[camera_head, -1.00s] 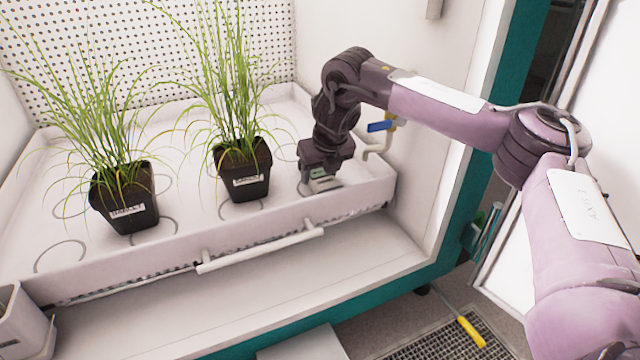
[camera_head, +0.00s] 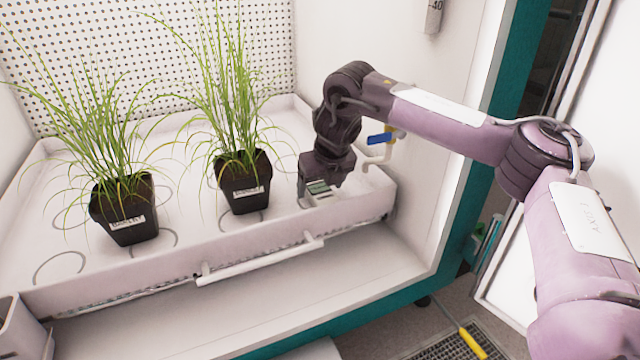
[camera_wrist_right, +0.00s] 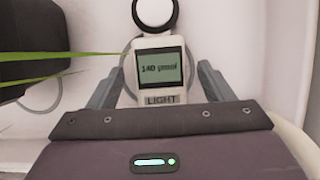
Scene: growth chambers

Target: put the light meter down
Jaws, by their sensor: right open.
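My right gripper (camera_wrist_right: 158,84) is open, with one finger on each side of the meter and visible gaps between. In the head view the meter (camera_head: 320,190) is small and partly hidden by my right gripper (camera_head: 316,184), low in the front right corner of the white tray (camera_head: 150,262). Its contact with the tray floor is hidden. My left gripper is out of view.
Two black pots with grassy plants stand left of the gripper, the nearer one (camera_head: 244,186) and another (camera_head: 125,212). Leaves reach across the wrist view. A blue-handled valve (camera_head: 381,138) is on the wall close behind the wrist. The tray's front lip has a handle bar (camera_head: 260,260).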

